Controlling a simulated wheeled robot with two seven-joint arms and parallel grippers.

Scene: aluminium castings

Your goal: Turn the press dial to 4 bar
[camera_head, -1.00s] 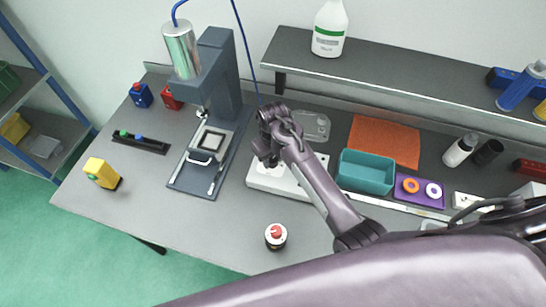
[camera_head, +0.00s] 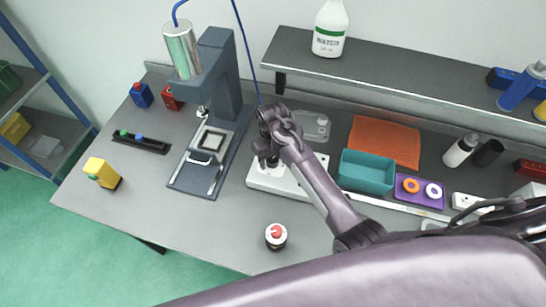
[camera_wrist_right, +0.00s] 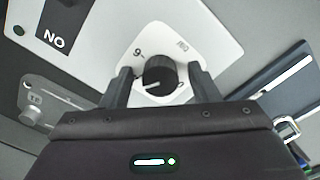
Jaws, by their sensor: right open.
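The press dial (camera_wrist_right: 160,73) is a round black knob with a white pointer line, on a white plate (camera_wrist_right: 190,30) printed with 6, 0 and BAR marks. The pointer is toward the lower left of the knob in the right wrist view. My right gripper (camera_wrist_right: 162,88) is open, with one finger on each side of the dial; whether they touch it I cannot tell. In the head view my right gripper (camera_head: 266,155) is over the white panel (camera_head: 292,183) and mostly hides the dial. The press (camera_head: 219,80) stands to its left. My left gripper is not in view.
A teal bin (camera_head: 367,172), an orange mat (camera_head: 385,141) and a purple tray (camera_head: 420,190) lie right of the panel. A red-topped round object (camera_head: 276,236) stands near the front edge. A shelf (camera_head: 400,75) runs above the back.

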